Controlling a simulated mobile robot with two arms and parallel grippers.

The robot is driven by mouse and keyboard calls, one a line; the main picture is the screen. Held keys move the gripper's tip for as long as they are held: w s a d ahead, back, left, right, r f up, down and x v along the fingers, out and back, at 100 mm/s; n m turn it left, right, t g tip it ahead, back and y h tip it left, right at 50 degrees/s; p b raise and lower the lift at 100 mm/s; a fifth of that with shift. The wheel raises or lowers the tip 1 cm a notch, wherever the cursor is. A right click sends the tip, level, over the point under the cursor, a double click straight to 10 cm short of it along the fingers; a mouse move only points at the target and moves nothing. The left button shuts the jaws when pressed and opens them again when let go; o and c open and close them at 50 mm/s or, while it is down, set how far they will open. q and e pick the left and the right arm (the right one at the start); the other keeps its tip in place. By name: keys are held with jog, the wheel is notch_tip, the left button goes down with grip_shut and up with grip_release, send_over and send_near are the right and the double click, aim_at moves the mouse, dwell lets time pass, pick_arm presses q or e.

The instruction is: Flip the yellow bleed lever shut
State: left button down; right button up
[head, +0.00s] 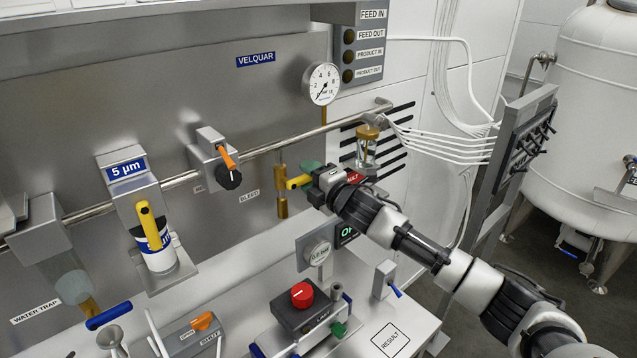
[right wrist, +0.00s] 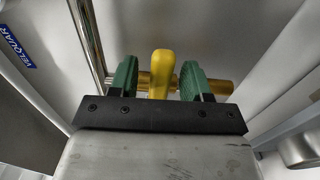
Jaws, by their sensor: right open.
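The yellow bleed lever (head: 298,182) sticks out sideways from a vertical brass valve (head: 282,190) under the pipe, right of the BLEED label (head: 249,195). My right gripper (head: 308,175) is at the lever, its far part overlapping it in the head view. In the right wrist view the lever (right wrist: 161,74) stands between the two green fingertips (right wrist: 158,80), with a visible gap on both sides. The brass valve body (right wrist: 218,86) runs behind the fingers. The gripper is open. My left gripper is not in view.
A steel pipe (head: 265,148) runs above the valve, with a pressure gauge (head: 322,84) and a glass-bodied fitting (head: 367,147) nearby. Left are an orange-handled valve (head: 227,158) and a filter with a yellow handle (head: 150,226). Below is a red knob (head: 302,294).

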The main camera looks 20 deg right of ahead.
jog(key=b+v, duration=0.3)
jog(key=v, duration=0.7)
jog(key=shift+s, duration=0.3)
jog(key=shift+d, duration=0.15)
